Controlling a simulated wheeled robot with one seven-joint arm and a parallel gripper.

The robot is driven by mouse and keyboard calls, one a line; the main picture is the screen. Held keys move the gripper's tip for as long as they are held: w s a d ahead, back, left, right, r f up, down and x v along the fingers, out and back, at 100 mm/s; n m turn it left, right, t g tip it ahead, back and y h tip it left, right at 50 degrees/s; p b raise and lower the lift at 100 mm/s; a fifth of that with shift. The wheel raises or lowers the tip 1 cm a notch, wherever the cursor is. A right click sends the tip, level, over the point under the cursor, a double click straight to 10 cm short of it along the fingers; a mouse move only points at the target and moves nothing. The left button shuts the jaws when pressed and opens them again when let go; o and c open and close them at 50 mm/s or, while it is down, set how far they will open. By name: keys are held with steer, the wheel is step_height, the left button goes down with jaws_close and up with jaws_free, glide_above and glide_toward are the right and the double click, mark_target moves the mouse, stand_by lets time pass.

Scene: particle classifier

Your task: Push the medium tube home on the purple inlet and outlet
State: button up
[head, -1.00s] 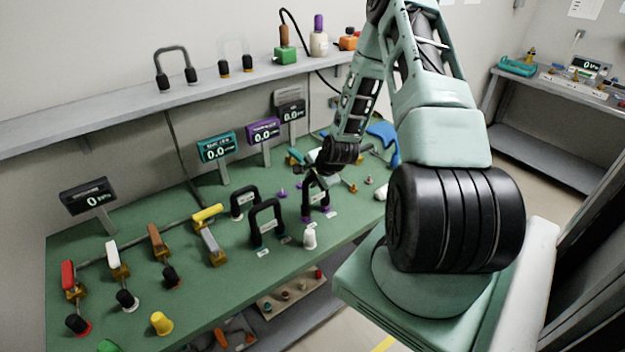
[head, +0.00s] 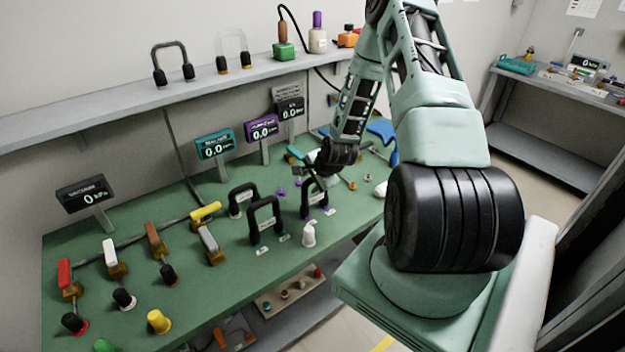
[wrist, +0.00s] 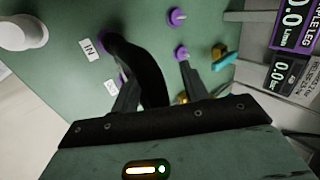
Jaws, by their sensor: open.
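The black arched tube (head: 307,197) stands on the bench at the purple-ringed fittings, beside white labels. In the wrist view the tube (wrist: 145,68) arches up close to the camera, with purple (wrist: 101,62) showing at its far end by the IN label (wrist: 91,49). My gripper (head: 308,174) is at the top of the tube. Its fingers are apart, with the tube between them in the wrist view; contact is unclear. The tube's near end is hidden by the gripper, and I cannot tell how deep either end sits.
Two free purple fittings (wrist: 177,17) (wrist: 181,53) stand to the right in the wrist view. Two other black arched tubes (head: 265,220) (head: 241,198) and a white cone (head: 308,235) stand nearby. The purple display (head: 261,130) and teal display (head: 214,144) are behind.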

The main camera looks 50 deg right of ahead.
steer(key=shift+r, duration=0.1)
steer(key=b+v, duration=0.1)
steer(key=v, duration=1.6)
steer(key=shift+b, duration=0.4)
steer(key=shift+s, duration=0.1)
steer(key=w+a+r+n+g+y+b, duration=0.1)
steer(key=a+n+g, duration=0.1)
steer(key=a+n, duration=0.7)
steer(key=w+a+r+n+g+y+b, duration=0.1)
steer(key=a+n, duration=0.4)
steer(key=a, duration=0.9)
steer(key=s+a+r+n+g+b, duration=0.1)
steer(key=s+a+r+n, duration=0.1)
steer(key=s+a+n, duration=0.5)
steer(key=s+a+r+n+g+b, duration=0.1)
steer(key=s+a+r+n+g, duration=0.1)
steer(key=s+a+n, duration=0.5)
steer(key=s+a, duration=0.2)
steer(key=a, duration=0.2)
steer(key=shift+s+a+r+n+g, duration=0.3)
steer(key=shift+a+r, duration=0.05)
